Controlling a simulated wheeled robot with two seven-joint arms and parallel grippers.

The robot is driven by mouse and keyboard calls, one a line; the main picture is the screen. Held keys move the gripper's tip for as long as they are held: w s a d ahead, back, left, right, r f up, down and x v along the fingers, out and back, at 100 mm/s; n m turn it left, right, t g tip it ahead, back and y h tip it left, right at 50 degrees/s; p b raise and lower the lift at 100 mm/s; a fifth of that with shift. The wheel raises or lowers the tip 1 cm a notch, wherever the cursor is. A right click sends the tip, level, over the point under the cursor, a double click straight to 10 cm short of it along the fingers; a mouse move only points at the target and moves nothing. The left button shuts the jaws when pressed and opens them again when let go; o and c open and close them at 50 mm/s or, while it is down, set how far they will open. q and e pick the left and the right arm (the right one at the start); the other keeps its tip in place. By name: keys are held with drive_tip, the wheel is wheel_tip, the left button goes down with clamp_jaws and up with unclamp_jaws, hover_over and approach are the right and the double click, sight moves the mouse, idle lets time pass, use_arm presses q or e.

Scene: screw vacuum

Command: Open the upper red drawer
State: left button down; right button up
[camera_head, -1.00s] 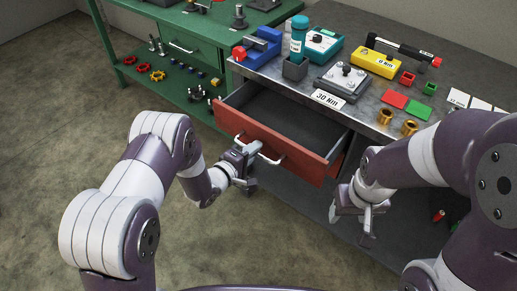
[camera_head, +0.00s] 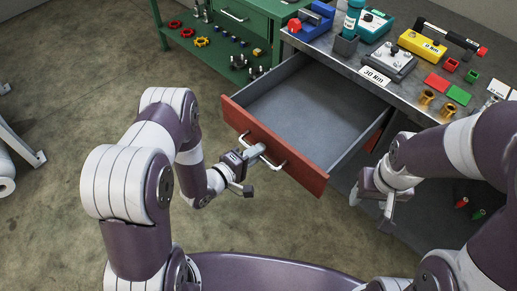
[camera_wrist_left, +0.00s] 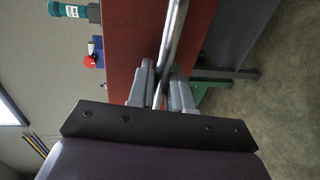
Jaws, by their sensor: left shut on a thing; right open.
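The upper red drawer (camera_head: 275,147) is pulled far out from under the steel workbench. Its grey inside (camera_head: 310,105) looks empty. A light metal bar handle (camera_head: 275,164) runs along its red front. My left gripper (camera_head: 254,155) is shut on this handle. In the left wrist view the handle (camera_wrist_left: 172,45) passes between the two fingers (camera_wrist_left: 160,88), close to the red front (camera_wrist_left: 130,45). My right gripper (camera_head: 372,200) is open and empty, to the right of the drawer and below the bench top's front edge.
A green bench (camera_head: 262,22) stands behind at the left.

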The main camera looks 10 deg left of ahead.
use_arm(q)
drive_tip(key=c, duration=1.2)
unclamp_jaws()
drive_tip(key=p+v, duration=0.1)
drive_tip(key=v, duration=1.1)
drive_tip(key=shift+s+a, duration=0.2)
drive_tip(key=shift+s, duration=0.05)
